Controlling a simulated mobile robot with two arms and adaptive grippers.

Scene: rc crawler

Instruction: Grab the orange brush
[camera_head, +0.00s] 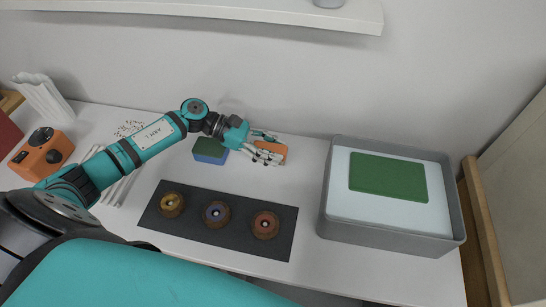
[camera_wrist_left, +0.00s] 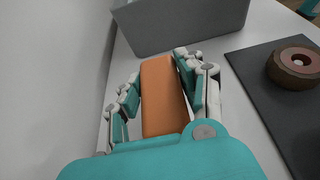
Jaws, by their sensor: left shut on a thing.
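The orange brush (camera_head: 272,150) is a small orange block at the back of the white table, near the wall. My left gripper (camera_head: 266,148) reaches in from the left and is shut on it. In the left wrist view the brush (camera_wrist_left: 162,95) lies between the two fingers of the left gripper (camera_wrist_left: 160,85), which press along its sides. I cannot tell whether the brush touches the table. My right gripper is not in view.
A blue block with a green top (camera_head: 210,150) stands just left of the gripper. A dark mat (camera_head: 180,222) with three brown round pieces lies in front. A grey bin (camera_head: 390,238) with a green pad is at right. An orange camera (camera_head: 42,154) is at left.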

